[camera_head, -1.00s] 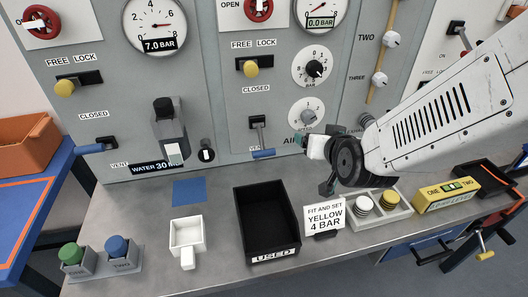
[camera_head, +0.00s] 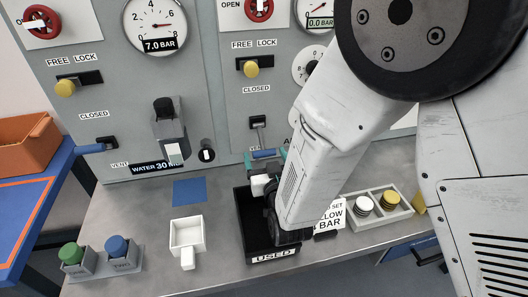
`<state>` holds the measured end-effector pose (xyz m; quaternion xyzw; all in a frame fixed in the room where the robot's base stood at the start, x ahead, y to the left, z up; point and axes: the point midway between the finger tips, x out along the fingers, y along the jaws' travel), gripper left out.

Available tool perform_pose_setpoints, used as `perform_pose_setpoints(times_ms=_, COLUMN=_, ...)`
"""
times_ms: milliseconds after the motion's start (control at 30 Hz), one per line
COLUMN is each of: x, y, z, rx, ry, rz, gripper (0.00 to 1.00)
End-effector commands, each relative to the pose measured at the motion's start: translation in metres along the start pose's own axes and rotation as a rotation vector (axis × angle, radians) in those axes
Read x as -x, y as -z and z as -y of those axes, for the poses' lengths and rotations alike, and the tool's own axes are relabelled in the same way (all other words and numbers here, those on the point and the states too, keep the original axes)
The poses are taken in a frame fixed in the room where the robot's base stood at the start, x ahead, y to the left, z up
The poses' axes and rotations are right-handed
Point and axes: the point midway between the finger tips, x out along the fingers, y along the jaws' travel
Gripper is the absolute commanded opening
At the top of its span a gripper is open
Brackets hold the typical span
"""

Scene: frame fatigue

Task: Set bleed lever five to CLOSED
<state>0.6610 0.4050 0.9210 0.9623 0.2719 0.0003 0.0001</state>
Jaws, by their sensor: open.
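A bleed lever with a blue handle (camera_head: 265,154) is on the middle panel, below a CLOSED label (camera_head: 256,89). Its handle hangs low, near the VENT end, whose label is hidden now. A second blue-handled lever (camera_head: 92,148) is on the left panel, between CLOSED and VENT labels. I cannot read which is number five. My gripper (camera_head: 264,163) is open, with teal fingertips at either side of the middle lever's handle. I cannot tell whether they touch it. My arm hides the panel to the right.
The black USED tray (camera_head: 243,222) lies below my gripper. A white cup (camera_head: 187,237), a blue square (camera_head: 189,192) and green and blue knobs (camera_head: 116,246) are on the bench to the left. White and yellow discs (camera_head: 377,203) sit in a holder to the right.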

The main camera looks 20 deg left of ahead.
Motion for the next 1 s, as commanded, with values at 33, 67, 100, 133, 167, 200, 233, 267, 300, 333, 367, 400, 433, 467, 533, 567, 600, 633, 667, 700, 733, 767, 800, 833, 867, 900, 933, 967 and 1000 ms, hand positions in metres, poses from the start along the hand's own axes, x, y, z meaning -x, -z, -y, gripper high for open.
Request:
perform_pose_setpoints(times_ms=33, x=-0.008, y=0.000, z=-0.001, rx=0.000, ry=-0.002, rz=-0.001, gripper=0.80)
perform_pose_setpoints(times_ms=67, x=-0.011, y=0.000, z=-0.001, rx=0.000, ry=-0.003, rz=-0.001, gripper=0.80)
perform_pose_setpoints(times_ms=100, x=-0.015, y=0.000, z=-0.001, rx=0.000, ry=-0.002, rz=0.000, gripper=0.80)
perform_pose_setpoints(times_ms=133, x=-0.018, y=0.000, z=-0.001, rx=0.000, ry=-0.002, rz=0.000, gripper=0.80)
perform_pose_setpoints(times_ms=167, x=-0.020, y=0.000, z=-0.001, rx=0.000, ry=-0.002, rz=0.000, gripper=0.80)
perform_pose_setpoints(times_ms=200, x=-0.023, y=0.000, z=-0.001, rx=0.000, ry=-0.001, rz=0.000, gripper=0.80)
perform_pose_setpoints(times_ms=233, x=-0.024, y=0.000, z=-0.001, rx=0.000, ry=-0.001, rz=0.000, gripper=0.80)
perform_pose_setpoints(times_ms=267, x=-0.025, y=0.000, z=0.000, rx=0.000, ry=-0.001, rz=0.000, gripper=0.80)
perform_pose_setpoints(times_ms=300, x=-0.025, y=0.000, z=0.000, rx=0.000, ry=-0.001, rz=0.000, gripper=0.80)
perform_pose_setpoints(times_ms=333, x=-0.026, y=0.000, z=0.000, rx=0.000, ry=0.000, rz=0.000, gripper=0.80)
perform_pose_setpoints(times_ms=367, x=-0.026, y=0.000, z=0.000, rx=0.000, ry=0.000, rz=0.000, gripper=0.80)
perform_pose_setpoints(times_ms=400, x=-0.026, y=0.000, z=0.000, rx=0.000, ry=0.000, rz=0.000, gripper=0.80)
perform_pose_setpoints(times_ms=433, x=-0.026, y=0.000, z=0.000, rx=0.000, ry=0.000, rz=0.000, gripper=0.80)
perform_pose_setpoints(times_ms=467, x=-0.026, y=0.000, z=0.000, rx=0.000, ry=0.000, rz=0.000, gripper=0.80)
perform_pose_setpoints(times_ms=533, x=-0.026, y=0.000, z=0.000, rx=0.000, ry=0.000, rz=0.000, gripper=0.74)
perform_pose_setpoints(times_ms=567, x=-0.026, y=0.000, z=0.000, rx=0.000, ry=-0.001, rz=0.000, gripper=0.66)
perform_pose_setpoints(times_ms=600, x=-0.026, y=0.000, z=0.000, rx=0.000, ry=-0.001, rz=0.001, gripper=0.55)
perform_pose_setpoints(times_ms=633, x=-0.026, y=0.000, z=0.000, rx=0.000, ry=-0.001, rz=0.001, gripper=0.47)
perform_pose_setpoints(times_ms=667, x=-0.026, y=0.000, z=0.000, rx=0.000, ry=-0.001, rz=0.001, gripper=0.38)
perform_pose_setpoints(times_ms=700, x=-0.026, y=0.000, z=0.000, rx=0.000, ry=0.000, rz=0.001, gripper=0.27)
perform_pose_setpoints(times_ms=733, x=-0.026, y=0.000, z=0.000, rx=0.000, ry=0.000, rz=0.001, gripper=0.19)
perform_pose_setpoints(times_ms=767, x=-0.025, y=0.000, z=0.000, rx=0.000, ry=0.000, rz=0.001, gripper=0.17)
perform_pose_setpoints(times_ms=800, x=-0.025, y=0.000, z=0.000, rx=0.000, ry=0.000, rz=0.001, gripper=0.17)
perform_pose_setpoints(times_ms=833, x=-0.025, y=0.000, z=0.000, rx=0.000, ry=0.001, rz=0.002, gripper=0.17)
perform_pose_setpoints(times_ms=867, x=-0.025, y=0.001, z=0.001, rx=0.000, ry=0.002, rz=0.004, gripper=0.17)
perform_pose_setpoints(times_ms=900, x=-0.025, y=0.001, z=0.003, rx=-0.001, ry=0.004, rz=0.008, gripper=0.17)
perform_pose_setpoints(times_ms=933, x=-0.025, y=0.001, z=0.005, rx=-0.001, ry=0.006, rz=0.012, gripper=0.17)
perform_pose_setpoints(times_ms=967, x=-0.025, y=0.002, z=0.007, rx=-0.001, ry=0.009, rz=0.018, gripper=0.17)
perform_pose_setpoints(times_ms=1000, x=-0.024, y=0.003, z=0.011, rx=-0.001, ry=0.013, rz=0.026, gripper=0.17)
